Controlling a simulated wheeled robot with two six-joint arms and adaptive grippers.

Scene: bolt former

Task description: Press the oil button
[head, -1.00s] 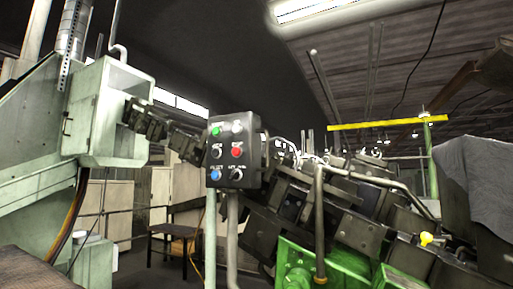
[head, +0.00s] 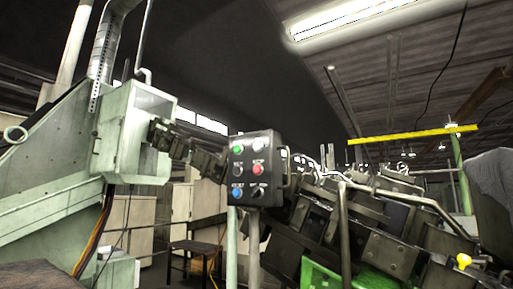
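A dark control box (head: 257,170) stands on pale posts in the middle of the head view, facing me. On its face, in two columns, are a green button (head: 238,149) at top left, a white or clear one (head: 257,144) at top right, a dark knob (head: 237,170) at middle left, a red button (head: 257,170) at middle right, a blue button (head: 237,190) at bottom left and a dark switch (head: 258,191) at bottom right. Small labels sit by them, too small to read surely. Neither of my grippers is in view.
A pale green machine (head: 60,190) fills the left. A dark machine with a green base (head: 322,277) stands right of the box. A yellow beam (head: 412,134) crosses at the upper right.

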